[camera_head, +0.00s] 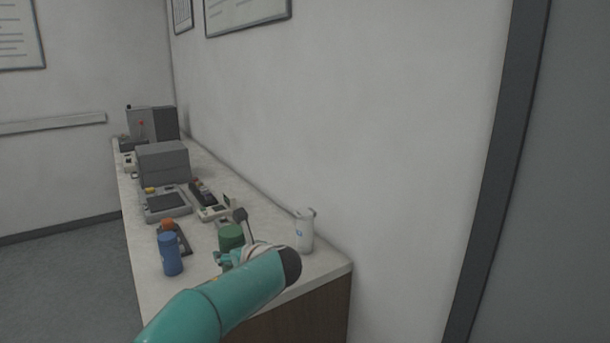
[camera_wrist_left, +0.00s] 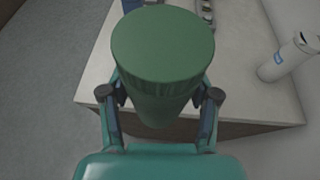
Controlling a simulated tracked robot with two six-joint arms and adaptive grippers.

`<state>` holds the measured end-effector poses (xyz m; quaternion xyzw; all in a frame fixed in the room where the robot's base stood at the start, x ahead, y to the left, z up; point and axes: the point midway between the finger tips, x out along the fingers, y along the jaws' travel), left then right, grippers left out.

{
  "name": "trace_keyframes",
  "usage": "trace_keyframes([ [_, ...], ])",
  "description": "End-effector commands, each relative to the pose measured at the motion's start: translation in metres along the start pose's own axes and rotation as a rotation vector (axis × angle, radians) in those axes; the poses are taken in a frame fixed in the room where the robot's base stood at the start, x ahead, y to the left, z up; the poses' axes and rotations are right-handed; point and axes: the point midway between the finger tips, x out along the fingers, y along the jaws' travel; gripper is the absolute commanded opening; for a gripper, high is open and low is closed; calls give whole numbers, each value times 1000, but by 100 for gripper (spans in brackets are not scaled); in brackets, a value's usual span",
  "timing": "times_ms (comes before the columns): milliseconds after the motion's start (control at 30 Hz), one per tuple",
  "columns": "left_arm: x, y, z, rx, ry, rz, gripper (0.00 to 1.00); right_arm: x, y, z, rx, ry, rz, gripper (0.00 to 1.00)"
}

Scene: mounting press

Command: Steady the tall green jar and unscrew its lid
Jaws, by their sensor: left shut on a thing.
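The tall green jar (camera_head: 231,237) stands near the front end of the bench, partly hidden behind my left arm in the head view. In the left wrist view its round ribbed green lid (camera_wrist_left: 163,45) faces the camera, on top of the jar. My left gripper (camera_wrist_left: 160,108) is shut around the jar's body below the lid, one finger on each side. In the head view the left gripper (camera_head: 226,258) shows only in part beside the jar. My right gripper is not in view.
A blue bottle (camera_head: 171,254) stands left of the jar and a white bottle (camera_head: 304,231) stands right of it by the wall. The bench (camera_head: 325,269) ends close to the jar.

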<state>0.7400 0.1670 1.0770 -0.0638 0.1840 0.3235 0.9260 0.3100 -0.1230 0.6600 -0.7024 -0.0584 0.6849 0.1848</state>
Motion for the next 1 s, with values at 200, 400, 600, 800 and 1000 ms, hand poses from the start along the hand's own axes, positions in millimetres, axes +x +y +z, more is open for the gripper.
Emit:
trace_keyframes([
  [200, -12, 6, -76, 22, 2, -28, 0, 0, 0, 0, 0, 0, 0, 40],
  [400, -30, 35, -153, 21, 1, -18, 0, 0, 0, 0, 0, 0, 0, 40],
  [600, -56, 87, -223, 7, 0, 14, 0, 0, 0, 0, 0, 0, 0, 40],
  [800, -82, 150, -268, -16, -1, 63, 0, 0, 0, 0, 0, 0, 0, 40],
  [1000, -98, 190, -283, -51, -4, 126, 0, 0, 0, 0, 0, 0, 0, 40],
])
